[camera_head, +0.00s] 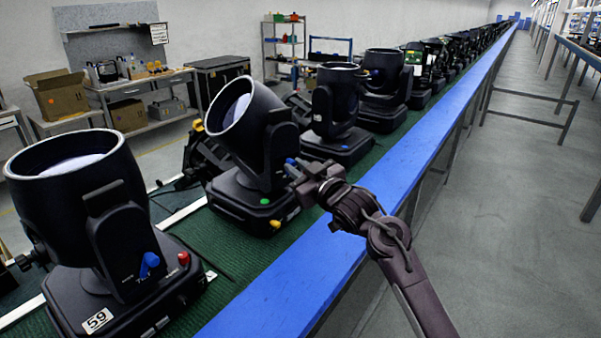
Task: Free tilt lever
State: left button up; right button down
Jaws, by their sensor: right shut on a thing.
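A black moving-head par can (262,135) stands on the green conveyor, its head tilted with the open front facing up and left. Its blue tilt lever (290,161) shows at the right side of the yoke, partly hidden by my gripper. My right gripper (296,172) reaches in from the right and is shut on the lever. The fingertips are small and partly hidden here. A green button and a yellow knob (275,224) sit on the can's base. My left gripper is not in view.
A nearer par can (75,195), labelled 59, has a blue lever (150,262) and red knob (184,258). More cans stand in a row behind. A blue rail (290,290) edges the green belt (225,250). The grey floor at right is largely clear.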

jog(key=n+b, duration=0.1)
jog(key=n, duration=0.1)
jog(key=a+n+b, duration=0.1)
jog(key=n, duration=0.1)
jog(key=s+n+b, duration=0.1)
jog(key=n, duration=0.2)
jog(key=shift+a+f, duration=0.2)
dwell(0.5)
jog(key=c, duration=1.4)
grip_release()
jog(key=shift+b, duration=0.3)
jog(key=shift+s+d+f, duration=0.1)
jog(key=shift+s+d, duration=0.15)
jog(key=shift+s, duration=0.1)
jog(key=b+v, duration=0.2)
jog(key=v, duration=0.5)
